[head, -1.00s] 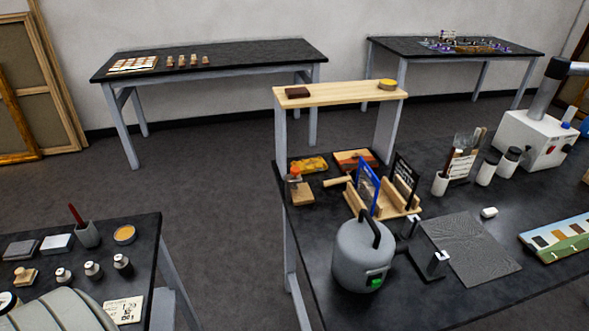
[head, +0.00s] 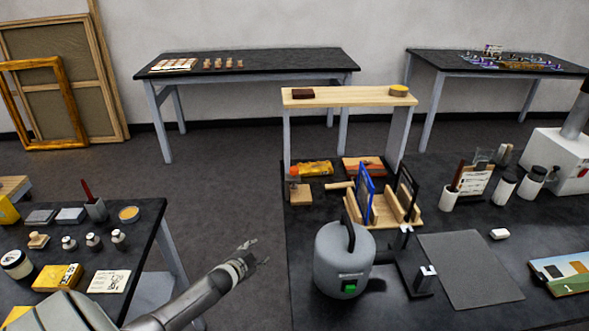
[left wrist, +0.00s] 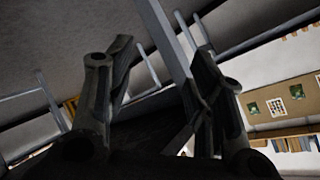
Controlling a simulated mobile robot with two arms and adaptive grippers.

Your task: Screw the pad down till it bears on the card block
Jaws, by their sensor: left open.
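My left gripper (head: 258,250) is in the head view over the floor gap between the two near tables, empty, and its fingers stand apart. In the left wrist view its two dark fingers (left wrist: 160,75) are spread with nothing between them. Small dark metal fittings with pale blocks (head: 425,278) stand on the right table beside a grey mat; I cannot tell whether one is the screw pad. A wooden rack (head: 410,210) holds upright blue and black panels. I cannot make out the card block for certain. My right gripper is not in view.
A grey canister (head: 343,262) with a black handle stands near the right table's left edge. A wooden shelf (head: 345,97) rises behind. The left table (head: 140,235) holds jars, small knobs and a brush cup. A grey mat (head: 468,270) lies mostly clear.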

